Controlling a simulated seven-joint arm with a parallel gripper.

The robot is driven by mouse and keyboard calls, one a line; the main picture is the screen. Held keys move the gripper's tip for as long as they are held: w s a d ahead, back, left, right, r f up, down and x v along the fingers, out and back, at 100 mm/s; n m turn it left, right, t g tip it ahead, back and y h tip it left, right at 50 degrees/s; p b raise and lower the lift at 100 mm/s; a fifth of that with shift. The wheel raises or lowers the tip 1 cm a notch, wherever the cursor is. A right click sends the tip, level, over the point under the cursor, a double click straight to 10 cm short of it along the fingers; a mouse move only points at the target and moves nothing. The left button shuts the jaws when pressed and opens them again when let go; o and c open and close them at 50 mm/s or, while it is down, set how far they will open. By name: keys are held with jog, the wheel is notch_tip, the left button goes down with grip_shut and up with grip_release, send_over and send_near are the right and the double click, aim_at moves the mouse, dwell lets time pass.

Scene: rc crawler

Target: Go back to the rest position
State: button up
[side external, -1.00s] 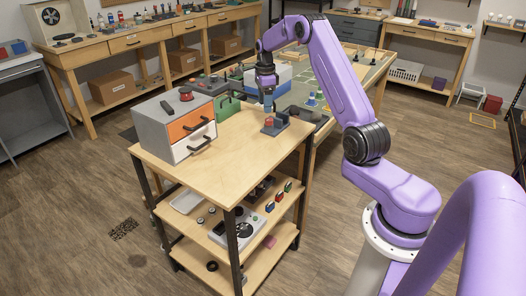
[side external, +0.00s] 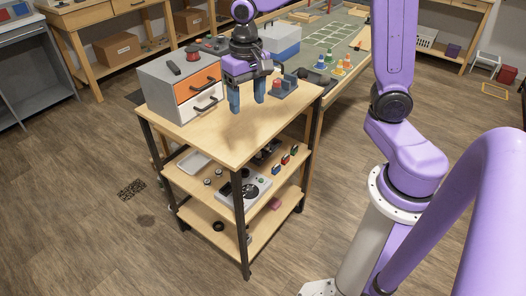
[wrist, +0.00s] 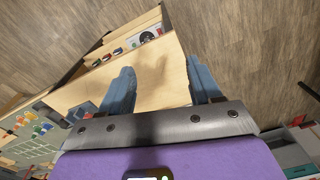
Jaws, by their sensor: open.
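My gripper (side external: 246,104) is open and empty. Its two blue fingers point down above the wooden top of the cart (side external: 222,142), near the middle. In the side view the gripper is right of the grey drawer unit and in front of a small dark holder with a red part (side external: 284,86).
The drawer unit (side external: 158,88) has an orange and a white drawer, with a dark remote (side external: 173,68) and a red knob (side external: 193,52) on top. Lower cart shelves hold several small parts. A green-topped table (side external: 335,40) with several cones (side external: 340,66) stands behind.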

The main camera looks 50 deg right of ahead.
jog(key=s+f+n, duration=0.1)
jog(key=s+n, duration=1.4)
jog(key=s, duration=0.7)
jog(key=shift+s+f+n, duration=0.15)
jog(key=shift+s+n, duration=0.1)
jog(key=shift+n, duration=0.05)
jog(key=shift+c, duration=0.3)
